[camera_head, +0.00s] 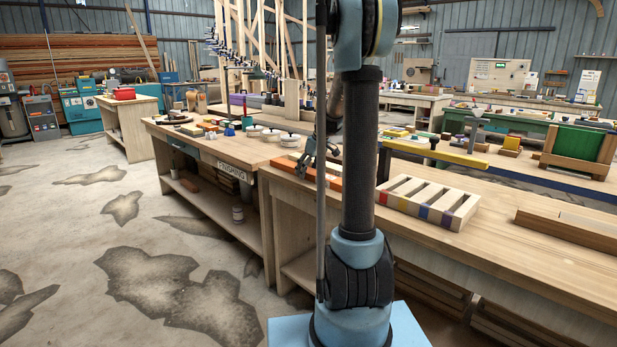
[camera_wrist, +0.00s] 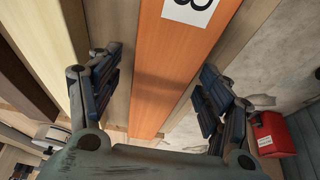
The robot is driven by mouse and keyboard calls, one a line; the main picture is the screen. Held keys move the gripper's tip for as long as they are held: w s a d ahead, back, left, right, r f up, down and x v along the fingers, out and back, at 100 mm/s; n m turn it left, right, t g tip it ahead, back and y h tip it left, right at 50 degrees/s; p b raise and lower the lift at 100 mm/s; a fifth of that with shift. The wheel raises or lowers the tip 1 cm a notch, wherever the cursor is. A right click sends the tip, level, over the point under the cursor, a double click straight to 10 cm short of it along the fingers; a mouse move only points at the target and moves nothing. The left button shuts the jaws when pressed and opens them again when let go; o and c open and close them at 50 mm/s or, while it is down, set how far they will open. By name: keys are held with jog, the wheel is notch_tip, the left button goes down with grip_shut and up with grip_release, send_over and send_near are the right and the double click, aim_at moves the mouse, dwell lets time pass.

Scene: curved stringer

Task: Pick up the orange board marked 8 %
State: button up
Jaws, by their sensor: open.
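The orange board (camera_wrist: 160,62) runs lengthwise through the middle of the wrist view. A white label (camera_wrist: 190,10) on it shows a dark figure like an 8, cut off by the top edge. My gripper (camera_wrist: 160,88) is open, with one black finger on each side of the board in the picture. I see no contact between the fingers and the board. In the head view, my gripper (camera_head: 313,158) is low over the workbench, beside orange wood (camera_head: 334,183) partly hidden by my arm.
A pale slatted rack with coloured bands (camera_head: 428,200) stands right of my arm on the bench. Brown planks (camera_head: 570,230) lie farther right. White lidded pots (camera_head: 272,134) stand left of my gripper. A red box (camera_wrist: 273,134) shows in the wrist view.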

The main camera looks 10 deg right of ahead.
jog(key=shift+c, duration=0.6)
jog(key=c, duration=1.5)
